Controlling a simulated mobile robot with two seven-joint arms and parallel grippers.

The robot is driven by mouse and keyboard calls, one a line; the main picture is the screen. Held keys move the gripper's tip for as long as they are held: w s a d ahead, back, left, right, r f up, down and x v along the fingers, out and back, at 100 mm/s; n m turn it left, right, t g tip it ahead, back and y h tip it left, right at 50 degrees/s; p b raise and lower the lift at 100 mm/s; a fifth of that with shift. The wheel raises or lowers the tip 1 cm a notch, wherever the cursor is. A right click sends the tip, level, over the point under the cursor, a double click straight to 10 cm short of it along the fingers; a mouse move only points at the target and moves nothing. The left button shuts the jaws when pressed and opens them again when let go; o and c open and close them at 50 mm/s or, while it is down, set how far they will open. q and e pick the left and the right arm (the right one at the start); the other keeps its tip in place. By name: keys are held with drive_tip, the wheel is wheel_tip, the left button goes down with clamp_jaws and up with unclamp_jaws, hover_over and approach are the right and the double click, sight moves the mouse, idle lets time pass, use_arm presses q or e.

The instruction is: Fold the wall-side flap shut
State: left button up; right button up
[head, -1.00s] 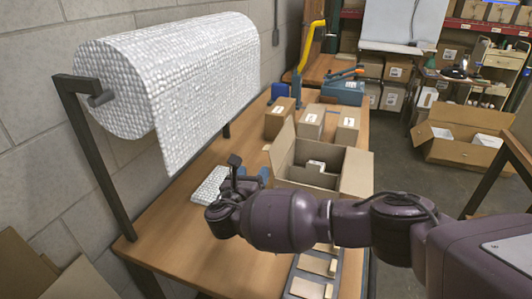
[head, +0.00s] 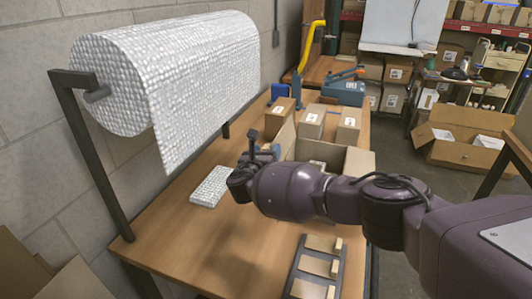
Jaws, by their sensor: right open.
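An open cardboard box (head: 358,161) stands on the wooden workbench, partly hidden behind my right arm. Its wall-side flap (head: 287,136) stands raised at the box's left side, and its lower part is hidden by my gripper. My right gripper (head: 263,150) is open at the left of the box, close to this flap. I cannot tell whether it touches the flap. The box's inside is mostly hidden by my arm. My left gripper is not in view.
A large bubble-wrap roll (head: 195,75) hangs on a dark frame by the wall. A bubble-wrap piece (head: 211,187) lies left of my gripper. Small cartons (head: 311,122) stand behind the box. A dark rack with cardboard pieces (head: 318,268) lies in front. The bench's front left is clear.

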drive_tip(key=shift+c, duration=0.4)
drive_tip(key=shift+c, duration=1.2)
clamp_jaws()
drive_tip(key=shift+d, duration=0.1)
